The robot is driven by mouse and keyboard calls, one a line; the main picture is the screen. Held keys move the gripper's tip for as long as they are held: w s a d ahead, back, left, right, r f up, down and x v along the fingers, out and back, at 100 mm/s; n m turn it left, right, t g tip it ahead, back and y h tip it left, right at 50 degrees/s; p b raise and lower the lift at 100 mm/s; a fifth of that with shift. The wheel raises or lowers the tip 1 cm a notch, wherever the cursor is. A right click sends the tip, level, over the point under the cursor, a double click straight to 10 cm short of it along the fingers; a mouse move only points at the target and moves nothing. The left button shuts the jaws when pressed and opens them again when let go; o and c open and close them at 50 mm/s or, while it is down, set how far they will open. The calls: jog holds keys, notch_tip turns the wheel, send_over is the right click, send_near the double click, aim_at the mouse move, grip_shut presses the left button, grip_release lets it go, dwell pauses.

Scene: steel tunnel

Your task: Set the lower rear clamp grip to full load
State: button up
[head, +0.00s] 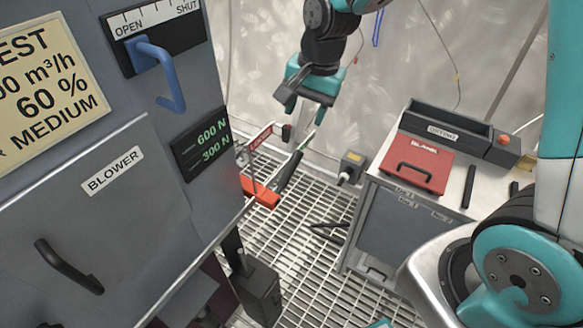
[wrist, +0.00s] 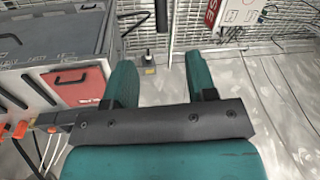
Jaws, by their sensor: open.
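I cannot tell which is the lower rear clamp grip; the cabinet hides part of this area. My gripper (head: 308,106) hangs above and right of these parts, open and empty. In the wrist view its two teal fingers (wrist: 162,78) stand apart with nothing between them.
The cabinet has a blue OPEN/SHUT lever (head: 160,75) and a BLOWER door (head: 90,215). At right a grey bench (head: 380,225) carries a red BLANK panel (head: 412,165) with a black handle. Grating floor lies between.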

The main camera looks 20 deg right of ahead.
aim_at(294, 160)
jog(key=shift+m, duration=0.6)
jog(key=w+f, duration=0.1)
jog(key=f, duration=0.5)
jog(key=w+f, duration=0.1)
jog(key=f, duration=0.5)
jog(key=w+a+f, duration=0.1)
jog(key=f, duration=0.5)
jog(key=shift+w+a+f, duration=0.1)
jog(key=shift+w+f, duration=0.15)
jog(key=shift+f, duration=0.05)
grip_shut()
